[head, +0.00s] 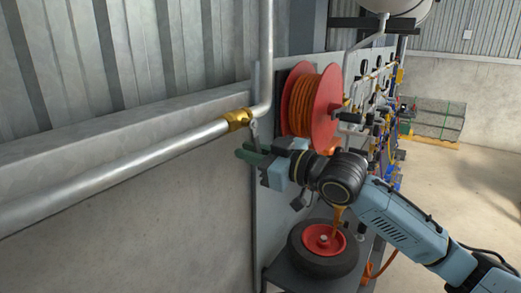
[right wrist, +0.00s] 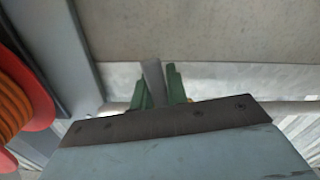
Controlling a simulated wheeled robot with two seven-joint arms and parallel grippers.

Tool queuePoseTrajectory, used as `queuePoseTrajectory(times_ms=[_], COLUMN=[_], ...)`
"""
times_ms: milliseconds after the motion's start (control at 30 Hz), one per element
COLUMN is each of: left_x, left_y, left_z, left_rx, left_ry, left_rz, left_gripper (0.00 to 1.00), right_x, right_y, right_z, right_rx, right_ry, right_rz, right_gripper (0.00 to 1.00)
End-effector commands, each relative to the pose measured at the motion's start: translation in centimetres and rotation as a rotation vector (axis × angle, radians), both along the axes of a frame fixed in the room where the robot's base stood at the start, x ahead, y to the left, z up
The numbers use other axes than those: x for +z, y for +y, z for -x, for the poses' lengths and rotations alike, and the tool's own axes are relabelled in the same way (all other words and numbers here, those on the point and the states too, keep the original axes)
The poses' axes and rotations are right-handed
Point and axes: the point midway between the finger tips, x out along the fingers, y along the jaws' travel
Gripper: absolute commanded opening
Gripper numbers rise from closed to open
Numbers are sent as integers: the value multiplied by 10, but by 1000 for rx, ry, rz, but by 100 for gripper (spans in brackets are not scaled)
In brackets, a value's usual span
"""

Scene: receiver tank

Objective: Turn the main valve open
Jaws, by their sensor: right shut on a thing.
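The main valve (head: 238,118) is a brass fitting on the grey pipe along the wall. A short grey lever (head: 255,132) hangs down from it. My right gripper (head: 250,157) is at the lower end of this lever, just below the valve. In the right wrist view the lever (right wrist: 153,82) stands between the green fingers (right wrist: 160,88), which are shut on it. The gripper body hides much of the valve in that view. My left gripper is not in view.
A red hose reel (head: 326,106) with orange hose is right behind the gripper. A wheel with a red hub (head: 323,239) lies on a low shelf below my right arm. A panel with gauges and fittings (head: 378,110) runs further back. The wall left of the valve is clear below the pipe (head: 130,160).

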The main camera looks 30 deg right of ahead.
Motion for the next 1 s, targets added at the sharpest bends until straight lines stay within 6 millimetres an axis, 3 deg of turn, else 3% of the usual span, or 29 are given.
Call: queuePoseTrajectory(times_ms=[433,1000], left_x=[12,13], left_y=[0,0], left_z=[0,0], left_rx=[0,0], left_ry=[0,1], left_rz=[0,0], left_gripper=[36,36], right_x=[8,8], right_y=[-15,-17], right_z=[-8,-10], right_rx=[0,2], right_ry=[-116,-138], right_rz=[227,267], right_gripper=[0,0])
